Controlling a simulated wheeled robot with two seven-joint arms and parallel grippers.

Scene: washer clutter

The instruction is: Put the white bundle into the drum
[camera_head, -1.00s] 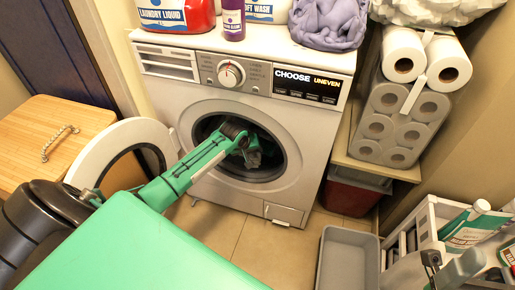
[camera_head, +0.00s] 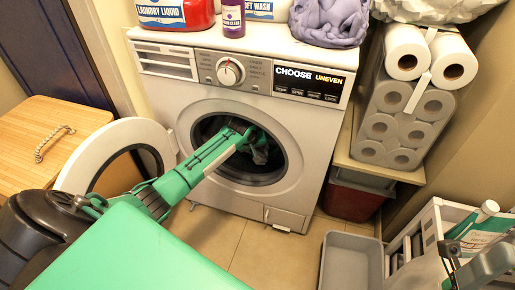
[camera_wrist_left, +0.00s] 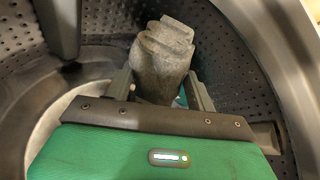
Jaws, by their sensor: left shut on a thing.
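The white bundle (camera_wrist_left: 163,62) looks greyish and folded in the left wrist view, held upright between my fingers. My left gripper (camera_wrist_left: 162,86) is shut on it, inside the washer's drum. The perforated drum wall (camera_wrist_left: 228,60) surrounds it, with a paddle at upper left. My fingertips are hard to make out there.
The washer's round door (camera_head: 75,170) stands open at the left, beside a wooden-topped cabinet (camera_head: 50,125). A grey bin (camera_head: 350,240) and a white crate (camera_head: 432,220) with bottles stand at right. Wrapped paper rolls (camera_head: 395,125) sit on a shelf.

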